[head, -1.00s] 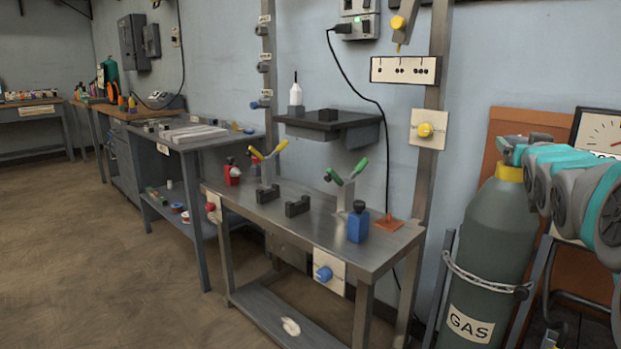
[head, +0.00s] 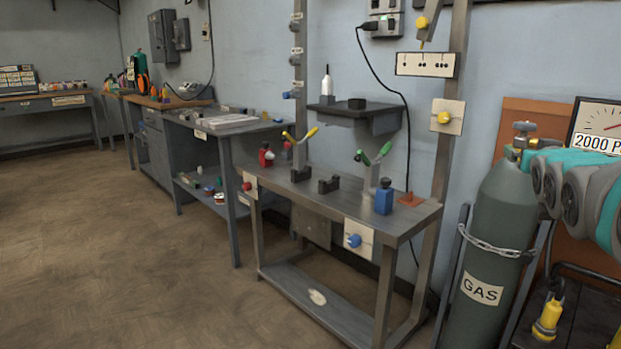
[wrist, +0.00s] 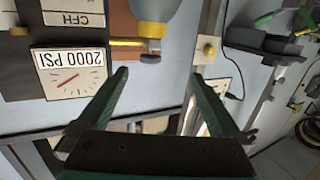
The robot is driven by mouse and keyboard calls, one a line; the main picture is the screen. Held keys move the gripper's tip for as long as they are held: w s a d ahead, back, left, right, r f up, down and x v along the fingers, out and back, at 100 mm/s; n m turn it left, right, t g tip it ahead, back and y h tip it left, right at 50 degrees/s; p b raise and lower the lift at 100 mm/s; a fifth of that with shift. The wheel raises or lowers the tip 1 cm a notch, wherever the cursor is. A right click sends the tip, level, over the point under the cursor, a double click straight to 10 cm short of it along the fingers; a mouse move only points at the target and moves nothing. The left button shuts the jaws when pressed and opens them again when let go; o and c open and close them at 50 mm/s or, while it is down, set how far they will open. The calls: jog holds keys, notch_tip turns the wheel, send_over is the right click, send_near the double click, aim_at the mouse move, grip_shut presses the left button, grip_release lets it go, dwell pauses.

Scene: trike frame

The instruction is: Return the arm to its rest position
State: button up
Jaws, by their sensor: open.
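My gripper (wrist: 165,95) shows in the wrist view with its two green fingers spread apart and nothing between them. Behind the fingers is the wall area with the gauge and the gas cylinder, seen turned over. In the head view my teal and grey arm (head: 585,195) reaches in at the right edge, in front of the gas cylinder's (head: 495,235) right side. The gripper itself is outside the head view.
A metal workbench (head: 415,218) with clamps and a blue bottle (head: 384,197) stands in the middle. A pressure gauge (head: 598,125) hangs behind my arm. A chain (head: 495,248) holds the cylinder. The floor (head: 130,255) at left is clear.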

jog(key=s+a+f+n+g+y+p, duration=0.1)
jog(key=s+a+f+g+y, duration=0.4)
jog(key=a+f, duration=0.55)
jog(key=s+a+f+n+g+y+p, duration=0.1)
jog(key=s+a+f+n+g, duration=0.15)
jog(key=s+a+f, duration=0.65)
jog(key=s+a+f+g, duration=0.3)
jog(key=s+a, duration=0.1)
jog(key=s, duration=0.4)
jog(key=s+a+f+n+g+y, duration=0.1)
jog(key=s+a+f+g, duration=0.2)
jog(key=s, duration=0.5)
jog(key=s+a+f+n+g+p, duration=0.1)
jog(key=s+a+f+g, duration=0.2)
jog(key=s+a+f, duration=0.2)
jog(key=s+a, duration=0.2)
jog(key=s, duration=0.2)
jog(key=shift+y, duration=0.4)
jog(key=shift+s+g, duration=0.1)
jog(key=shift+g, duration=0.15)
